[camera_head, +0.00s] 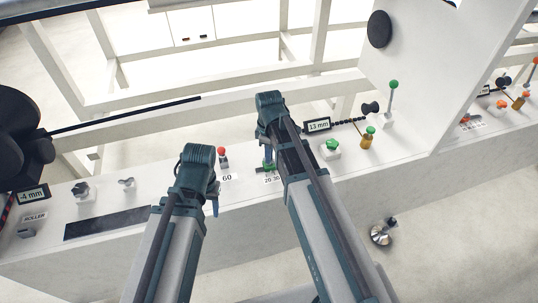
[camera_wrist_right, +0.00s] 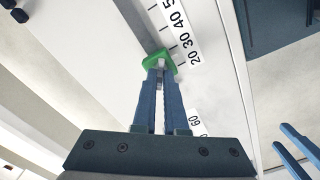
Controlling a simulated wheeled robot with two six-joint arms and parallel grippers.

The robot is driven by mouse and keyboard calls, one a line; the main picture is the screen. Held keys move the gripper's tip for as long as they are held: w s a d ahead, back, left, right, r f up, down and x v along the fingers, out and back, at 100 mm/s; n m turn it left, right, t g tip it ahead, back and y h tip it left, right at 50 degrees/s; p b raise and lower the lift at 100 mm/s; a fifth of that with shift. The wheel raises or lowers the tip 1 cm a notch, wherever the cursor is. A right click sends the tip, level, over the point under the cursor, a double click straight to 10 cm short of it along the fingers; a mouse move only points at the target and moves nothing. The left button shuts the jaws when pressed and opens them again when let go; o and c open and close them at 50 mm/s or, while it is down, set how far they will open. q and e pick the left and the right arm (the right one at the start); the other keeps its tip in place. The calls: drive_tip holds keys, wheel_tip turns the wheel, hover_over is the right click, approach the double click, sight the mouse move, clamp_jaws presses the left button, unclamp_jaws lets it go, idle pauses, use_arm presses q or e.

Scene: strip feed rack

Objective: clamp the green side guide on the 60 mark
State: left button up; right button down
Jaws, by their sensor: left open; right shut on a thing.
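The green side guide (camera_wrist_right: 157,58) stands at the low end of a printed scale (camera_wrist_right: 180,28), beside the 20 mark. In the head view, its green (camera_head: 267,167) shows under my right gripper (camera_head: 268,158), partly hidden by the arm. In the right wrist view, my right gripper's fingers (camera_wrist_right: 161,75) are shut on the guide. A separate 60 label (camera_wrist_right: 195,122) shows in the wrist view and in the head view (camera_head: 227,177). A small red-knobbed part (camera_head: 222,155) stands behind that label. My left gripper (camera_head: 213,205) is open and empty, left of the 60 label.
A 13 mm display (camera_head: 318,125), a green button (camera_head: 332,147) and a green-topped brass part (camera_head: 367,138) stand to the right. A -4 mm display (camera_head: 32,194), dark knob (camera_head: 81,190) and long dark slot (camera_head: 110,223) lie left. A white upright panel (camera_head: 440,60) bounds the right.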

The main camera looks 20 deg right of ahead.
drive_tip(key=shift+n, duration=1.5)
drive_tip(key=c, duration=1)
unclamp_jaws()
drive_tip(key=shift+o, duration=0.2)
drive_tip(key=shift+r, duration=0.1)
wheel_tip(320, 180, up, 14)
drive_tip(key=p, duration=1.4)
drive_tip(key=shift+f, duration=0.2)
